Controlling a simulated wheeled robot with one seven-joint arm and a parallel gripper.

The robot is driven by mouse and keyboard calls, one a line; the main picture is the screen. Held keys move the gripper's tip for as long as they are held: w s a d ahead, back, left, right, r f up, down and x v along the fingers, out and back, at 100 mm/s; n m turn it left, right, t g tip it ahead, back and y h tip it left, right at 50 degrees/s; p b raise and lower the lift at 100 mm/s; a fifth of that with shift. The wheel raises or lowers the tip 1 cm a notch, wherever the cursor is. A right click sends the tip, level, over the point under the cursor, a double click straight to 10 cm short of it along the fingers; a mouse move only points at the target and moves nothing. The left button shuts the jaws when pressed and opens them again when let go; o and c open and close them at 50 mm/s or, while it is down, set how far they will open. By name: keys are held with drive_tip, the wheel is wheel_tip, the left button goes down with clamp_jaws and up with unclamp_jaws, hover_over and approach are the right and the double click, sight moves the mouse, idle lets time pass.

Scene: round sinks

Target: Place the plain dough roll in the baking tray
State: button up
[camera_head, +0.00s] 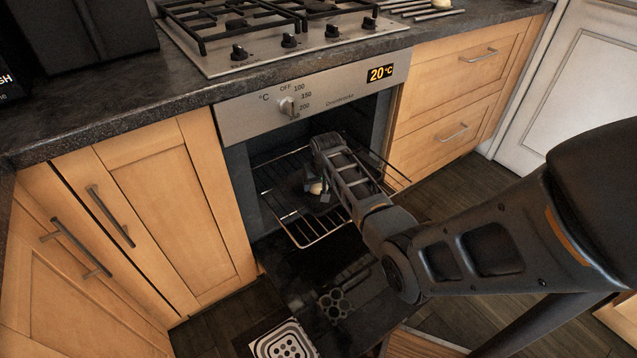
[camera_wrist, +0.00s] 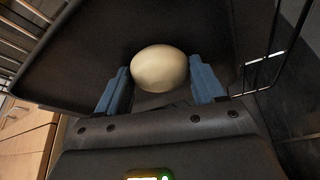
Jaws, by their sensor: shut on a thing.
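The plain dough roll (camera_wrist: 160,68), pale, smooth and rounded, sits between the two blue-grey fingers of my gripper (camera_wrist: 162,88) in the wrist view. My gripper is shut on it. In the head view the roll (camera_head: 316,188) is a small pale spot at the end of my arm, partly hidden by the gripper. The dark baking tray (camera_wrist: 80,62) spreads behind and below the roll in the wrist view. I cannot tell whether the roll touches it. In the head view the tray is dark and hard to make out on the oven rack.
The wire oven rack (camera_head: 303,243) sticks out of the open oven, and its bars flank the tray in the wrist view. The oven front panel (camera_head: 340,92) is just above my gripper. Wooden cabinets (camera_head: 165,205) stand on both sides. Another pale roll (camera_head: 441,4) lies on the counter.

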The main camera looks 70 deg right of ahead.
drive_tip(key=o, duration=1)
drive_tip(key=shift+o, duration=0.2)
drive_tip(key=p+v, duration=0.3)
drive_tip(key=v, duration=0.9)
drive_tip(key=s+a+f+n+t, duration=0.2)
drive_tip(key=s+a+t, duration=0.15)
drive_tip(key=a, duration=0.95)
drive_tip(key=s+a+f+n+t, duration=0.2)
drive_tip(key=s+a+n, duration=0.15)
drive_tip(key=a, duration=0.95)
drive_tip(key=s+a+r+n+t+y, duration=0.1)
drive_tip(key=s+a+r+n+t, duration=0.15)
drive_tip(key=s+a+r, duration=0.6)
drive_tip(key=s+a+r+n+t+y, duration=0.1)
drive_tip(key=s+a+r+t, duration=0.1)
drive_tip(key=s+r, duration=0.3)
drive_tip(key=s+a+r+n+t+y, duration=0.1)
drive_tip(key=s+a+r+t, duration=0.1)
drive_tip(key=s+r, duration=0.3)
wheel_tip(320, 180, up, 5)
drive_tip(key=shift+a+f+y, duration=0.15)
drive_tip(key=shift+a+y, duration=0.15)
drive_tip(key=shift+a, duration=0.1)
